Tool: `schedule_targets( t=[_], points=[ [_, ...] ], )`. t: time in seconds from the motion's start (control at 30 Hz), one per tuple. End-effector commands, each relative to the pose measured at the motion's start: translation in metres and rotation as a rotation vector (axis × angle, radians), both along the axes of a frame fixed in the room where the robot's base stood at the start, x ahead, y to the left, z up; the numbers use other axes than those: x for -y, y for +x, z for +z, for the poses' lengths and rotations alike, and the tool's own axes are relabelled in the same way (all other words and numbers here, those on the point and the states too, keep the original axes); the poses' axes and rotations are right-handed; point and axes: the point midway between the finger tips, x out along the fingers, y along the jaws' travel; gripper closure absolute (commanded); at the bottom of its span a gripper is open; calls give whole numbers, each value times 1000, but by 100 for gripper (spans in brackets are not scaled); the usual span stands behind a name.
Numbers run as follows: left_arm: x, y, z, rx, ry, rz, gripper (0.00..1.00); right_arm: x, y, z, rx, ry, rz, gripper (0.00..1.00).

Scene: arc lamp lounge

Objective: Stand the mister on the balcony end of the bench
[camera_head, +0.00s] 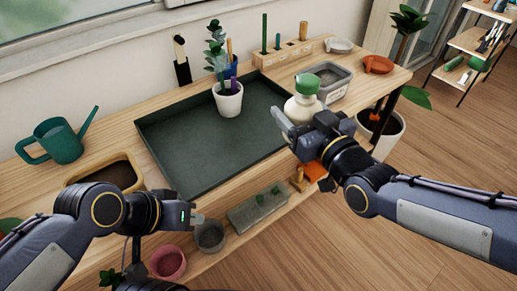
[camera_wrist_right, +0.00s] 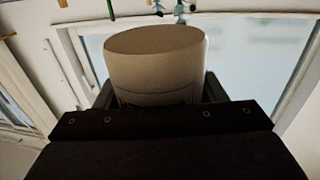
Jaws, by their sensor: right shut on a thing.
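The mister, with a cream body and a green top (camera_head: 306,84), is upright at the right part of the wooden bench (camera_head: 285,75). My right gripper (camera_head: 302,122) is shut on its body. In the right wrist view the cream cylinder of the mister (camera_wrist_right: 155,65) fills the space between the dark fingers. I cannot tell whether its base touches the bench. My left gripper (camera_head: 197,222) is empty at the bench's front edge, and its finger gap is not clear.
A dark green tray (camera_head: 175,150) with a white plant pot (camera_head: 228,100) covers the middle. A watering can (camera_head: 62,140) stands left. A large potted plant (camera_head: 385,130) stands beyond.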

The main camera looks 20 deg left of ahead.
Motion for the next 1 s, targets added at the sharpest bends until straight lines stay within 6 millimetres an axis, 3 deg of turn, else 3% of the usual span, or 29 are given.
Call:
schedule_targets(
  t=[0.47,0.83,1.0],
  points=[
    [0,0,-2,0,0,0,100,-10,0,0,-1,1,14,71],
    [0,0,-4,0,0,0,100,-75,53,-39,-2,-1,15,71],
    [0,0,-8,0,0,0,100,-93,69,-69,-1,-1,13,71]
  ],
)
